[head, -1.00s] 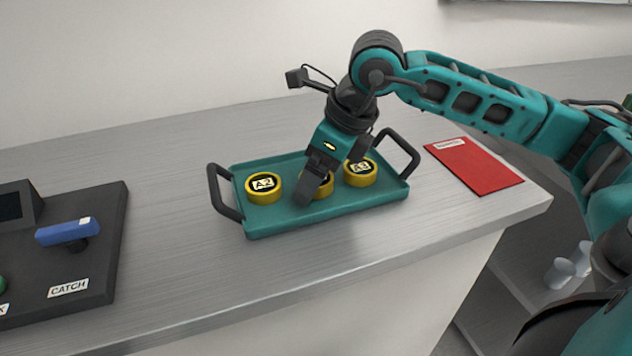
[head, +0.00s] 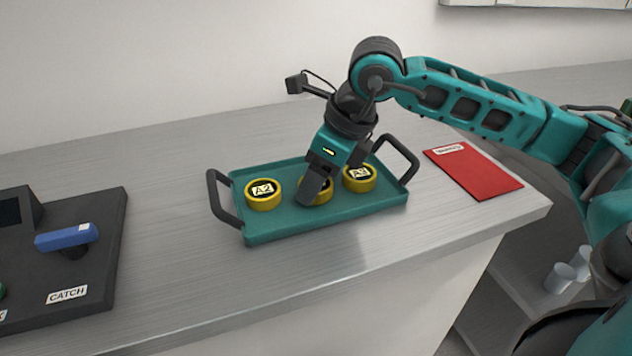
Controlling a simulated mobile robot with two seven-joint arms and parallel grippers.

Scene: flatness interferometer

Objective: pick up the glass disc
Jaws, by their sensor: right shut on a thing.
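A teal tray (head: 300,224) with two dark handles lies on the metal bench. Three yellow-rimmed round pieces sit in a row in it: one labelled A2 (head: 264,194) at the left, one labelled A3 (head: 359,178) at the right, and a middle one (head: 325,195) partly hidden by my gripper. My right gripper (head: 314,190) points down and is shut on the middle disc, still at tray level. Its label and glass are mostly covered by the fingers. My left gripper is out of the picture.
A red folder (head: 473,171) lies on the bench right of the tray. A dark console (head: 100,262) with a blue lever (head: 66,237) and a CATCH label stands at the left. Clear cups (head: 560,274) stand on a lower shelf at the right. Bench in front of the tray is bare.

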